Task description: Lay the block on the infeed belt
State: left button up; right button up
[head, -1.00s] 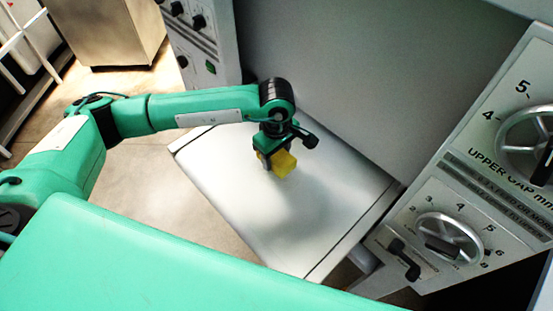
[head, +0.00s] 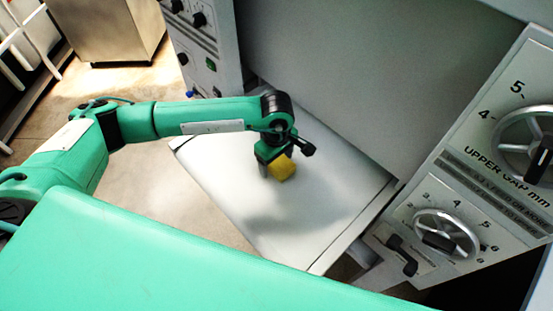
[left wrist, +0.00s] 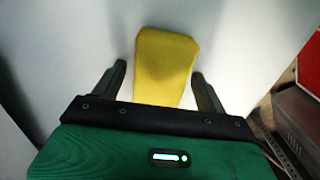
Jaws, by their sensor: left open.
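A yellow block (head: 281,168) is on or just above the white infeed belt (head: 310,225), near its far left part. In the left wrist view the block (left wrist: 166,66) lies between the two dark fingers, with a gap on each side. My left gripper (head: 272,168) is over the belt, pointing down around the block. It also shows in the left wrist view (left wrist: 160,80), open. Whether the block rests fully on the belt is hard to tell. My right gripper is not in view.
A grey machine wall (head: 340,80) rises behind the belt. Another panel with knobs (head: 195,40) is at the upper left. The front of the belt is clear.

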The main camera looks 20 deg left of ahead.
pick_arm(q)
jog(key=shift+r, duration=0.1)
jog(key=shift+r+p, duration=0.2)
jog(key=shift+p, duration=0.15)
notch_tip(320, 180, up, 12)
jog(key=b, duration=0.4)
jog(key=shift+f+b, duration=0.15)
jog(key=shift+b, duration=0.15)
